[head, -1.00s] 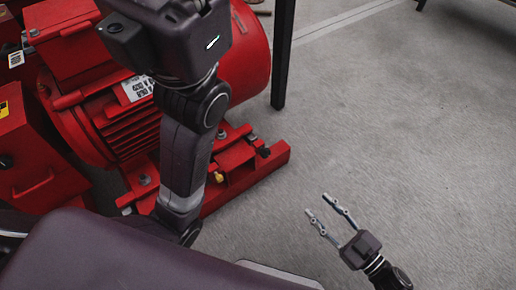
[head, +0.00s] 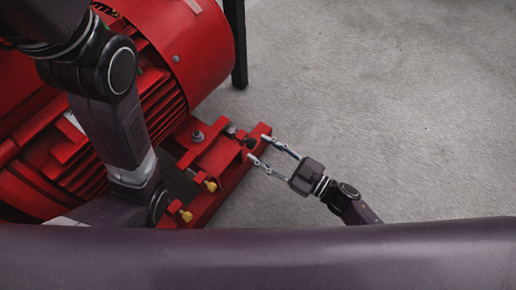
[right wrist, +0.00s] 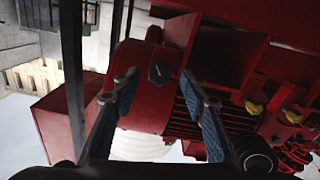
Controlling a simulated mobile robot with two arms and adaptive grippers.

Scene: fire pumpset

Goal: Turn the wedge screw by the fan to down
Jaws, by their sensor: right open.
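The red motor (head: 150,60) with its ribbed body stands on a red base rail (head: 225,180). A dark screw head (head: 250,142) sits near the rail end by the rounded motor end; I take it for the wedge screw by the fan. What seems the same dark head (right wrist: 159,73) shows in the right wrist view, between the fingertips. Its turn direction is too small to read. My right gripper (head: 259,148) is open and empty, its fingertips at the rail end around or just short of the screw; contact cannot be told. My left gripper is not seen.
Brass-coloured screws (head: 210,186) sit along the rail, nearer to me, and also show at the right of the wrist view (right wrist: 253,107). A dark post (head: 236,45) stands behind the motor. The grey floor (head: 400,110) to the right is clear.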

